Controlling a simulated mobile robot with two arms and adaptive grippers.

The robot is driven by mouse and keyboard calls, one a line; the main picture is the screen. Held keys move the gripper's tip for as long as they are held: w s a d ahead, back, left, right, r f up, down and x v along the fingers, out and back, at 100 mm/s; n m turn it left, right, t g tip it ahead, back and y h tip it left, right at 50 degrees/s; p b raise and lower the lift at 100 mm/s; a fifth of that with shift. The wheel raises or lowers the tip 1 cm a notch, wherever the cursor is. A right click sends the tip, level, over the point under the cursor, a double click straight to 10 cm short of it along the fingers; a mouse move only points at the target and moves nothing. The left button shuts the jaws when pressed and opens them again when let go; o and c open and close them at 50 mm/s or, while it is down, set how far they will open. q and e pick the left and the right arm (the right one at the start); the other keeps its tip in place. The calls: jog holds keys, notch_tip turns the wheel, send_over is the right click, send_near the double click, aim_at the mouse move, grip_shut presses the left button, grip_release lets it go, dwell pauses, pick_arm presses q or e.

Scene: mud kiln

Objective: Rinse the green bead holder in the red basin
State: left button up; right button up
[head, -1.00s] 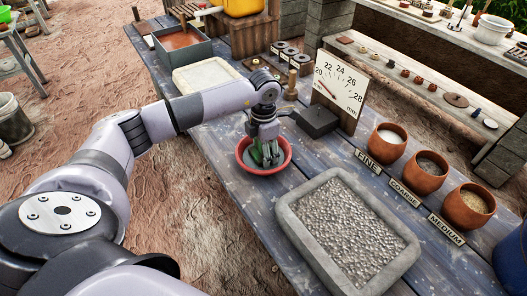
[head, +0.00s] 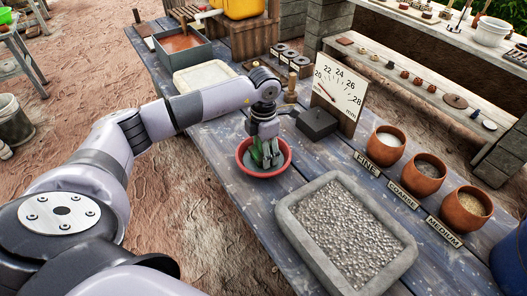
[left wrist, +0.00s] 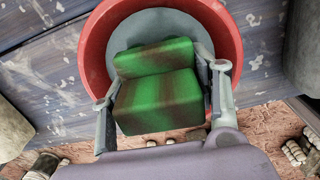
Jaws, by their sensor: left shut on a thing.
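The red basin (head: 282,167) stands on the blue wooden table, with grey-looking water or floor inside. My left gripper (head: 266,158) points down into the basin, shut on the green bead holder (head: 257,153). In the left wrist view the green bead holder (left wrist: 160,98) shows brownish smears and sits between the two fingers of the left gripper (left wrist: 162,95). The red basin (left wrist: 228,35) lies behind it in that view. How deep the holder sits in the basin is hard to tell. My right gripper does not show.
A stone tray of grey gravel (head: 287,222) stands in front of the basin. Clay pots labelled fine (head: 388,156), coarse and medium line the right edge. A dial board (head: 339,98) and a dark block (head: 317,124) stand behind. A pale tray (head: 206,77) is farther back.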

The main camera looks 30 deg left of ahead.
pick_arm(q)
jog(key=shift+r+p, duration=1.9)
jog(key=shift+r, duration=1.4)
